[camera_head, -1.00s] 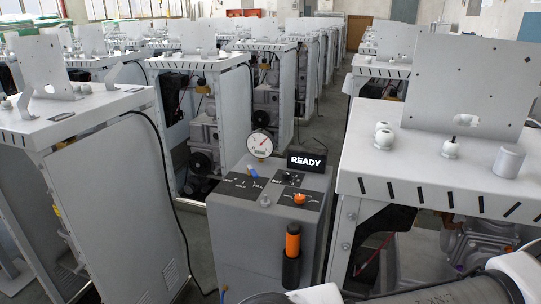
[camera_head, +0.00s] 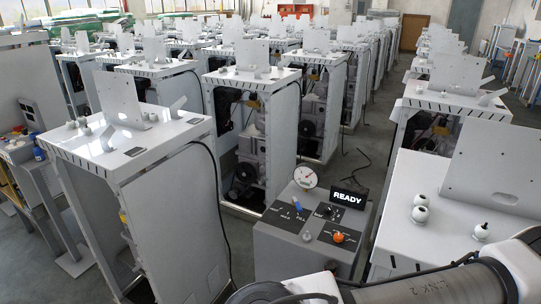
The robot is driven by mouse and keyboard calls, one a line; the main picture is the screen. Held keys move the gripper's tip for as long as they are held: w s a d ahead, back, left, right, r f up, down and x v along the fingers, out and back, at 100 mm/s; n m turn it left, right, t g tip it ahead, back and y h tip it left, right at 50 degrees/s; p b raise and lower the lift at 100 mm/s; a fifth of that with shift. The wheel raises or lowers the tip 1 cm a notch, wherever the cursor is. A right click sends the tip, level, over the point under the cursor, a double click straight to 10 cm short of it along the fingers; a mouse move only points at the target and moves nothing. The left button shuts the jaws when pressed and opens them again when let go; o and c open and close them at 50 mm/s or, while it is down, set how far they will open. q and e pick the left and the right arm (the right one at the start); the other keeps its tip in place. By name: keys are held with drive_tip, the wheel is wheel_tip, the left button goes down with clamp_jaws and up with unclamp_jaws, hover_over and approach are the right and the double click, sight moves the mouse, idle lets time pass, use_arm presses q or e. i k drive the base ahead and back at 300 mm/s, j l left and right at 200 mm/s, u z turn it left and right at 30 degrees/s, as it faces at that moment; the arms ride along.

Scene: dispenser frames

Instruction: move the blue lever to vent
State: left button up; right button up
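The blue lever (camera_head: 297,205) stands on the black panel on top of a grey dispenser console (camera_head: 295,252). Small white labels that seem to read VENT, HOLD and FILL lie around its base, VENT towards the left and FILL towards the right. I cannot tell exactly which label the lever points to. Behind it are a round gauge (camera_head: 305,177) with a red needle and a black sign (camera_head: 348,198) reading READY. Neither of my grippers shows. Parts of my own arm cross the bottom right, in front of the console's lower part.
An orange knob (camera_head: 338,237) and a small black knob (camera_head: 327,211) share the console top with the lever. Tall grey machine frames stand close by at left (camera_head: 165,215) and right (camera_head: 425,205), with more rows behind. A dark cable runs beside the left frame.

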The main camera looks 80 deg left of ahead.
sight(295, 202)
drive_tip(key=u, duration=0.5)
drive_tip(key=k+u, duration=0.1)
drive_tip(key=u, duration=0.85)
drive_tip(key=j+u, duration=0.1)
drive_tip(key=u, duration=0.35)
drive_tip(key=k+u, duration=0.1)
drive_tip(key=u, duration=0.4)
